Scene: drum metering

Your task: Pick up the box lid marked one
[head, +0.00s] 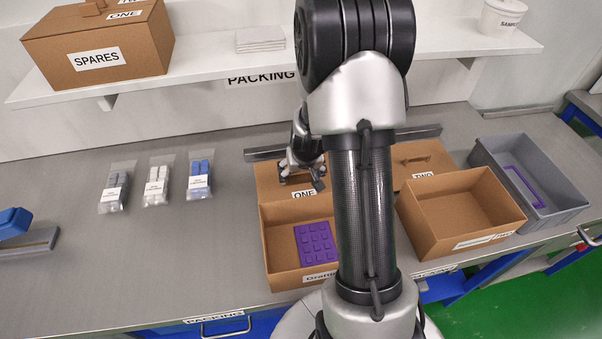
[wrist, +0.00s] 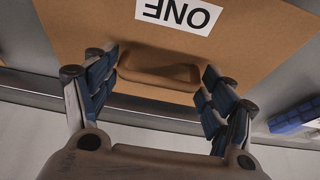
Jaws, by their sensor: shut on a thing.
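The box lid marked ONE (head: 267,185) is a brown cardboard panel with a white label and a raised handle. It lies behind the open box with purple contents, its front edge meeting that box in the head view. In the wrist view the lid (wrist: 80,30) shows its handle (wrist: 155,72) between my fingers. My gripper (head: 303,178) is over the lid and shut on its handle; it also shows in the wrist view (wrist: 161,68). I cannot tell whether the lid is clear of the bench. My arm hides the lid's right part.
The box in front (head: 280,277) holds a purple studded piece (head: 315,244). The lid marked TWO (head: 432,162) lies behind an empty box (head: 460,210). A grey tote (head: 520,165) stands right. Several bagged parts (head: 157,186) lie left. A shelf (head: 215,58) carries the SPARES box (head: 100,50).

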